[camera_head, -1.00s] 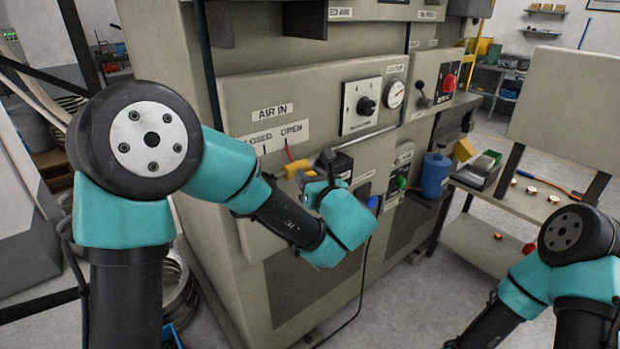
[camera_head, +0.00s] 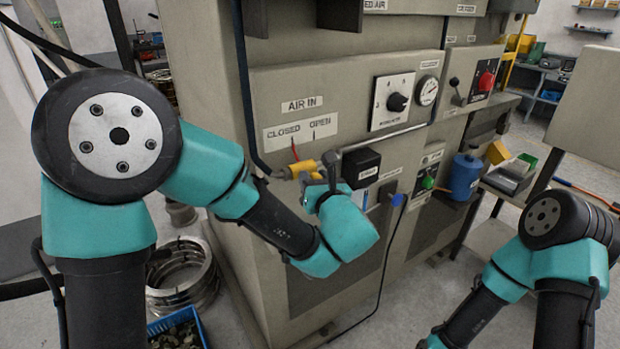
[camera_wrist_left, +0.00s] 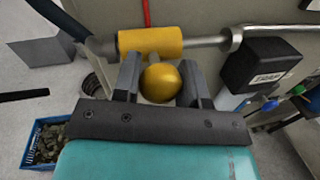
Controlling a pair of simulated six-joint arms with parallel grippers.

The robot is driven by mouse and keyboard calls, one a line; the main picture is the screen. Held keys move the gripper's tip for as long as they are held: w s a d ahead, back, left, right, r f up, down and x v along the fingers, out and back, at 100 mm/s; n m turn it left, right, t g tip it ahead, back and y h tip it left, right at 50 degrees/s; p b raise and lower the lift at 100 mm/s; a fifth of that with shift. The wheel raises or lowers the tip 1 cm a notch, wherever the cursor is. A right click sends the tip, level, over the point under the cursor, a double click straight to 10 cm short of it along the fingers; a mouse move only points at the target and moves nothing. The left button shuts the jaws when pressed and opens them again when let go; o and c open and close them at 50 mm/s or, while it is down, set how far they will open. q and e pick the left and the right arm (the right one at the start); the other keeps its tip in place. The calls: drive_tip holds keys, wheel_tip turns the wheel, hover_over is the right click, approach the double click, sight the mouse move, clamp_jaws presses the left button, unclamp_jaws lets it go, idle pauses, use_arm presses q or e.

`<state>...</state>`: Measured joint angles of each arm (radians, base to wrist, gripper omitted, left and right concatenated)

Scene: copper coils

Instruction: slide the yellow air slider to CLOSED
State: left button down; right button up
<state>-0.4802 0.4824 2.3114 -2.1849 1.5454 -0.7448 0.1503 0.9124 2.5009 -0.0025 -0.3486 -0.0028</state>
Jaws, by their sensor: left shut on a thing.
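The yellow air slider (camera_head: 303,168) rides on a horizontal pipe below the AIR IN sign (camera_head: 301,104). Its red pointer (camera_head: 295,152) stands between the CLOSED label (camera_head: 283,132) and the OPEN label (camera_head: 320,125), nearer to CLOSED. In the left wrist view the slider is a yellow sleeve (camera_wrist_left: 150,42) on the pipe with a round yellow knob (camera_wrist_left: 160,83). My left gripper (camera_wrist_left: 163,75) is shut on that knob, one finger on each side. In the head view my left gripper (camera_head: 322,178) partly hides the knob. My right arm shows, but its gripper is out of frame.
A black box (camera_head: 361,166) sits just right of the slider. A dial (camera_head: 396,102) and a gauge (camera_head: 427,91) are above right. A blue bottle (camera_head: 463,176) is further right. A blue crate (camera_head: 178,330) and metal rings (camera_head: 183,276) lie on the floor.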

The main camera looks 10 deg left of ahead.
use_arm(q)
drive_tip(key=shift+s+a, duration=0.1)
drive_tip(key=c, duration=0.7)
unclamp_jaws()
drive_tip(key=shift+a, duration=0.1)
drive_tip(key=shift+o, duration=0.2)
drive_tip(key=shift+s+d, duration=0.4)
drive_tip(key=shift+s, duration=0.05)
drive_tip(key=v, duration=1.6)
drive_tip(key=shift+s, duration=0.15)
drive_tip(key=shift+f, duration=0.1)
